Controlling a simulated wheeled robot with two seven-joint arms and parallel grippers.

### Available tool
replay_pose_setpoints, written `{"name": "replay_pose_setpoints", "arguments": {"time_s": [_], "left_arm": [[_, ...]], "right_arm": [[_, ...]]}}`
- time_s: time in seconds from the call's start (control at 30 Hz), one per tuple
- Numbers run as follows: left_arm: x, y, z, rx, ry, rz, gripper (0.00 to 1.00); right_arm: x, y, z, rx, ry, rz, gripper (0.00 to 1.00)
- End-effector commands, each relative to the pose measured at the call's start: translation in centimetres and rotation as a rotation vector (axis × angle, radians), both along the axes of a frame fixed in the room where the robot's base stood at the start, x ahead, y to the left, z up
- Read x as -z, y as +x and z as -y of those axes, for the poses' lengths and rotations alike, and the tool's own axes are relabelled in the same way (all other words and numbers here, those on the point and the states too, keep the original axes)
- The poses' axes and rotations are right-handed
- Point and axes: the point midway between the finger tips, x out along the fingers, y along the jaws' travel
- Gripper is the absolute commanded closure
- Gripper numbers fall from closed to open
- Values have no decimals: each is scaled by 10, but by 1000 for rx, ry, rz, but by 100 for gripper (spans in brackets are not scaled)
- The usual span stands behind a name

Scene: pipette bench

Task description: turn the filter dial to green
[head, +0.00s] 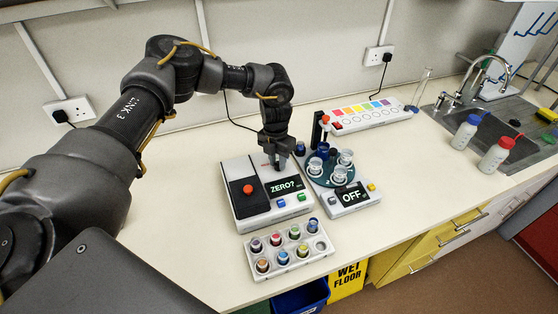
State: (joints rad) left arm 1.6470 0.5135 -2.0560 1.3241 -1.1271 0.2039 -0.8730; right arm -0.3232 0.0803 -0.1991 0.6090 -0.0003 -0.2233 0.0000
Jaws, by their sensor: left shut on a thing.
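My left gripper (276,162) points down at the back right corner of the white instrument (235,213) with the "ZERO?" screen (284,186). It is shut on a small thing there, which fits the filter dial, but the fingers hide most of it. I cannot tell which colour the dial points to. The instrument also has a black panel with a red knob (248,189), and a blue and a green button at its front. My right gripper is not in view.
To the right stands a white device with an "OFF" screen (352,196) and a round turntable of clear cups. A rack (319,262) of coloured-capped vials lies in front. A colour strip (366,111) is behind. Bottles and a sink are at the right. The left counter is clear.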

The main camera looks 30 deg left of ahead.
Motion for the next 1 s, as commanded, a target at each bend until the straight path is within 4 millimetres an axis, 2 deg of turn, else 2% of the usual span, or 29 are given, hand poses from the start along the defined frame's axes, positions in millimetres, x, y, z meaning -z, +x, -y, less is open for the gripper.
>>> {"name": "replay_pose_setpoints", "arguments": {"time_s": [0.33,0.47,0.77,1.0], "left_arm": [[2,4,3,54,-1,7,99],[2,4,4,126,-2,9,99],[2,5,4,364,-2,10,99],[1,5,5,537,-3,10,99]], "right_arm": [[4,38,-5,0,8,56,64],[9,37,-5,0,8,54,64],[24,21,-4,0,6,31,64],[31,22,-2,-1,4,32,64]]}}
